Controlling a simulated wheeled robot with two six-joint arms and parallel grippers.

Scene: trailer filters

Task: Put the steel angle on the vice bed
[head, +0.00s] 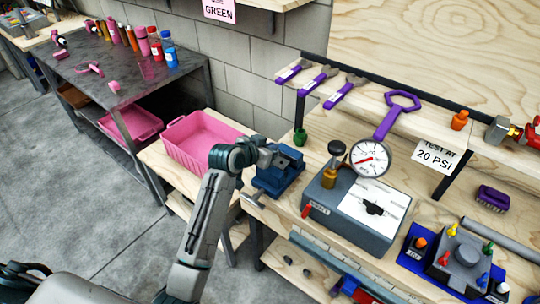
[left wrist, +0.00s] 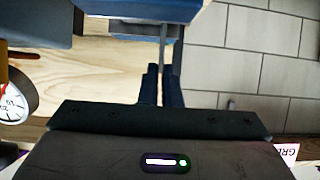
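The blue vice (head: 278,180) stands on the wooden bench, and its blue body also shows at the top of the left wrist view (left wrist: 150,5). My left gripper (head: 272,156) is at the top of the vice. In the left wrist view its dark fingers (left wrist: 162,85) are close together on a thin grey piece, seen edge-on, which looks like the steel angle (left wrist: 163,55). The piece reaches toward the vice; whether it touches the bed is not clear. In the head view the gripper and wrist mostly hide it. My right gripper is not in view.
A pink bin (head: 205,140) stands left of the vice. A grey tester box (head: 350,215) with a pressure gauge (head: 370,159) stands right of it. Purple-handled tools (head: 345,90) lie on the shelf behind. A metal table (head: 120,75) with bottles is at the back left.

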